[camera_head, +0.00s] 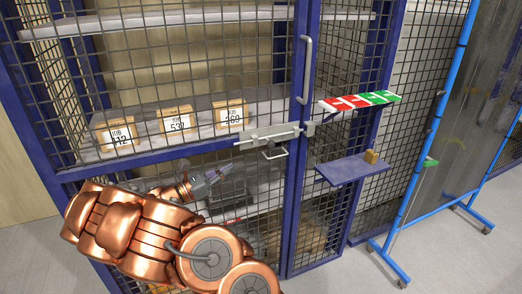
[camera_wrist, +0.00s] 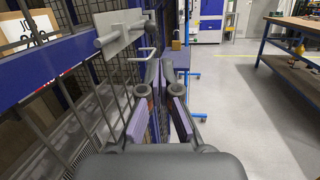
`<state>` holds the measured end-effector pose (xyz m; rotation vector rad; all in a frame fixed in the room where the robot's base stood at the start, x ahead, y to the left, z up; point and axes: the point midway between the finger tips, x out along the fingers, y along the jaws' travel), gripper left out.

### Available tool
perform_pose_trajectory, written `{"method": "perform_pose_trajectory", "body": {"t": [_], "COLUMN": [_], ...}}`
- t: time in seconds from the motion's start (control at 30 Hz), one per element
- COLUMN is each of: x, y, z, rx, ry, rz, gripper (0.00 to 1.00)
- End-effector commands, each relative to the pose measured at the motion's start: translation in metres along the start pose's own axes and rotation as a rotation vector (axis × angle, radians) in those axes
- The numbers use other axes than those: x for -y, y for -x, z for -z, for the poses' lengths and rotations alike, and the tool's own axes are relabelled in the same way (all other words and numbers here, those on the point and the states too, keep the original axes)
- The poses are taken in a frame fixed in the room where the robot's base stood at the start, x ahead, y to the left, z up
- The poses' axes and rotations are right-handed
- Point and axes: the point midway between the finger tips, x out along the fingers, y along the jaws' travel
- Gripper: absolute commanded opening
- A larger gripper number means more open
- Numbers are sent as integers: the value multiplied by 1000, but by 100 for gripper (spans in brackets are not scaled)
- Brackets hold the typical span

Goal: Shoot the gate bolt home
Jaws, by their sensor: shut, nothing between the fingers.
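The gate bolt (camera_head: 268,135) is a grey plate and rod across the front of the blue-framed mesh gate, with a bent wire handle (camera_head: 276,153) hanging below it. A grey keeper (camera_head: 310,129) sits on the post to its right; I cannot tell how far the rod enters it. The bolt also shows at the upper left of the wrist view (camera_wrist: 121,31), with its handle (camera_wrist: 141,54) just ahead of the fingertips. My gripper (camera_head: 228,171) is shut and empty, below and left of the handle and apart from it. In the wrist view my gripper (camera_wrist: 161,70) points forward along the mesh.
Boxes with job labels (camera_head: 175,120) stand on a shelf behind the mesh. A vertical pull handle (camera_head: 305,70), a red and green sign (camera_head: 360,101) and a small blue shelf (camera_head: 350,170) lie right of the bolt. A workbench (camera_wrist: 295,45) stands far right, with open floor between.

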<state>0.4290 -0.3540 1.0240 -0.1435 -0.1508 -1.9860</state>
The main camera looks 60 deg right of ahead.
Motion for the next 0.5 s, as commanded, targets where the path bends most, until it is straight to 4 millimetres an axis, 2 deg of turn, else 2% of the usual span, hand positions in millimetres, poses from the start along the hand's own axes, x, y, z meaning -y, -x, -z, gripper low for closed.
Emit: {"method": "perform_pose_trajectory", "body": {"t": [0.17,0.5], "x": [-11,-12], "y": [5,5], "z": [8,8], "rx": [21,22], "ry": [34,36], "rz": [-35,-36], "gripper": [0,0]}}
